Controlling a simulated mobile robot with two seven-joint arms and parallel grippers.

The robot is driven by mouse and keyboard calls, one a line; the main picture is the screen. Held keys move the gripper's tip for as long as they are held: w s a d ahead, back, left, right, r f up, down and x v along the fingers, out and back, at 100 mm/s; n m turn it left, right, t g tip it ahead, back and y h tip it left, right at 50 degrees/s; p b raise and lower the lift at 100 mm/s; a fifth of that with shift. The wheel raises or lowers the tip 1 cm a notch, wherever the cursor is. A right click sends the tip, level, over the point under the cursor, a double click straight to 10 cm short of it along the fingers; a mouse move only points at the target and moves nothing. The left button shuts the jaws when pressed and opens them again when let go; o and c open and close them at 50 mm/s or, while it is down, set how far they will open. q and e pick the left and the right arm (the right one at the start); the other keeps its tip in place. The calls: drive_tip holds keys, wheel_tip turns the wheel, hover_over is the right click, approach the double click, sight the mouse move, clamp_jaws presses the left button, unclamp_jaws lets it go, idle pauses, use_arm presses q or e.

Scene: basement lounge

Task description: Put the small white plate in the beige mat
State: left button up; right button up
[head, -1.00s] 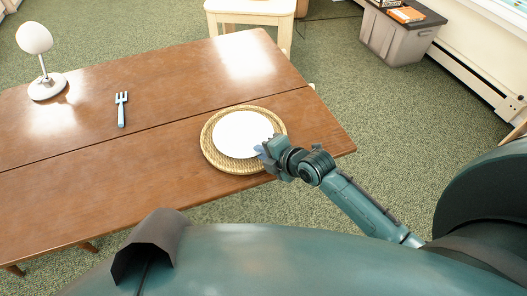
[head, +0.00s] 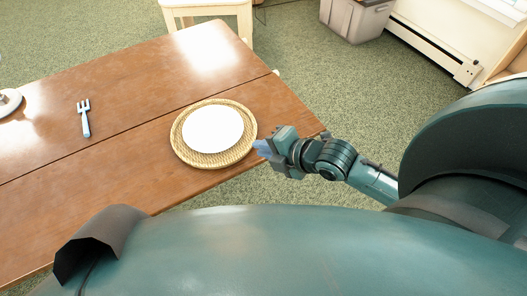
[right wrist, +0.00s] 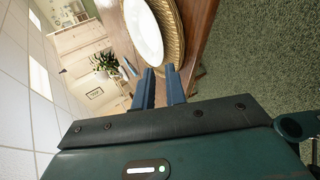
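The small white plate (head: 213,128) lies flat on the round beige woven mat (head: 181,154), inside its rim, near the table's right side. Both also show in the right wrist view, the plate (right wrist: 144,34) and the mat (right wrist: 178,40) beyond my fingers. My right gripper (head: 261,148) is just right of the mat, apart from the plate. In the right wrist view its two blue fingers (right wrist: 160,72) stand a little apart with nothing between them. My left gripper is not in view.
A cream stool (head: 208,10) stands behind the table. A grey bin (head: 354,20) is on the green carpet farther back.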

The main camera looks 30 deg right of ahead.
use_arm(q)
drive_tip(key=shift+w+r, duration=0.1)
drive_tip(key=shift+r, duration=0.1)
use_arm(e)
drive_tip(key=s+a+f+m, duration=0.3)
drive_tip(key=s+m, duration=0.1)
drive_tip(key=m, duration=0.5)
drive_tip(key=s+a+f+m+t, duration=0.1)
drive_tip(key=s+a+f+m, duration=0.2)
drive_tip(key=m, duration=0.7)
drive_tip(key=shift+s+a, duration=0.5)
drive_tip(key=shift+s, duration=0.15)
use_arm(q)
drive_tip(key=p, duration=0.2)
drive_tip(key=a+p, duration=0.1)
drive_tip(key=p, duration=0.1)
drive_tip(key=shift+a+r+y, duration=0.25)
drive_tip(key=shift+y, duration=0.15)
use_arm(e)
drive_tip(key=shift+s+d+r+m+g+h, duration=0.25)
drive_tip(key=shift+d+r+m+g+h, duration=0.1)
drive_tip(key=shift+d+h, duration=0.3)
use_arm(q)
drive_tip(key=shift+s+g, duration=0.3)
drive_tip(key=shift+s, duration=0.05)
